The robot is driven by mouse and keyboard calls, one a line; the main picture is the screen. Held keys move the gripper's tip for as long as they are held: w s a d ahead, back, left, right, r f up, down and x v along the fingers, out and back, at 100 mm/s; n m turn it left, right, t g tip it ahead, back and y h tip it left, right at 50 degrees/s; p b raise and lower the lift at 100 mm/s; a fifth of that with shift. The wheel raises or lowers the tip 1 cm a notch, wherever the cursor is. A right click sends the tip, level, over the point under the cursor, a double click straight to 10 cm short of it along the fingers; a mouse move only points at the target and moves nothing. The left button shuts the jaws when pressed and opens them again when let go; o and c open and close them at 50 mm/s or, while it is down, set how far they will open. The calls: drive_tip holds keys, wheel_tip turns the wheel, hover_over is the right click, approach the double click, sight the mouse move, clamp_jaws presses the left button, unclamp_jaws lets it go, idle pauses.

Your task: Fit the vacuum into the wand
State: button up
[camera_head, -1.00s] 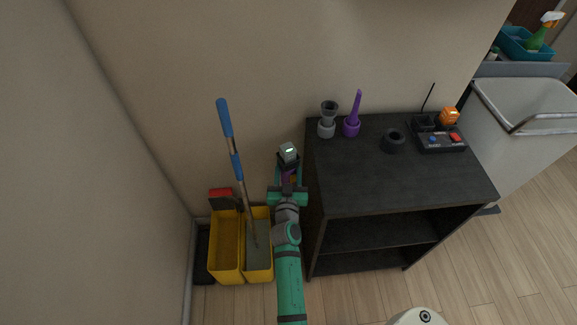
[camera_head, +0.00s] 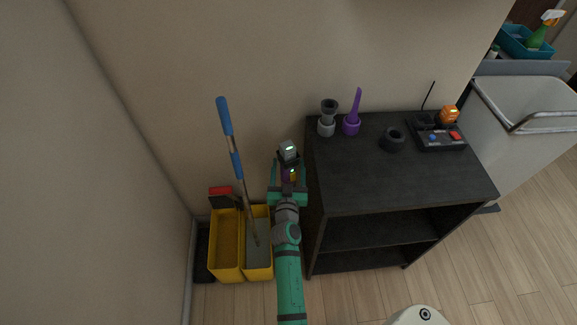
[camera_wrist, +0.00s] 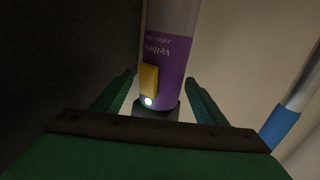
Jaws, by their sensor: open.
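The vacuum (camera_head: 288,151) stands upright by the wall, left of the dark shelf unit, with a grey top and a small green light. In the wrist view its purple, labelled body (camera_wrist: 172,70) has a yellow part and a lit white spot near the dark end. My gripper (camera_head: 289,172) is open, with one finger on each side of the vacuum's body. In the wrist view gaps show between the fingers (camera_wrist: 158,88) and the body. I cannot make out the wand; whatever is below the vacuum is hidden by my arm.
Yellow buckets (camera_head: 226,246) with a blue-gripped mop (camera_head: 231,135) stand close on the left. The dark shelf unit (camera_head: 375,185) is close on the right, holding a grey brush tool (camera_head: 328,118), a purple nozzle (camera_head: 353,118), a black ring (camera_head: 393,140) and a control box (camera_head: 440,137).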

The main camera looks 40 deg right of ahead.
drive_tip(key=shift+a, duration=0.1)
drive_tip(key=shift+s+a, duration=0.2)
drive_tip(key=shift+s, duration=0.05)
drive_tip(key=v, duration=1)
drive_tip(key=shift+s+r, duration=0.1)
drive_tip(key=shift+a, duration=0.1)
drive_tip(key=s+a+f+n+y, duration=0.1)
drive_tip(key=s+a+y, duration=0.1)
drive_tip(key=s+a, duration=0.35)
drive_tip(key=s+a+f+n+t+y, duration=0.1)
drive_tip(key=s+a+y, duration=0.1)
drive_tip(key=a, duration=0.6)
drive_tip(key=s+a+f+n+y, duration=0.1)
drive_tip(key=s+a, duration=0.2)
drive_tip(key=a, duration=0.4)
drive_tip(key=s+a+r+n+y, duration=0.2)
drive_tip(key=s+a+r+y, duration=0.1)
drive_tip(key=s, duration=0.6)
drive_tip(key=s+a+r+n+y, duration=0.2)
drive_tip(key=s+a+r, duration=0.4)
drive_tip(key=s, duration=0.3)
drive_tip(key=shift+s+a+r+n+y, duration=0.3)
drive_tip(key=shift+a+n+y, duration=0.1)
drive_tip(key=shift+y, duration=0.1)
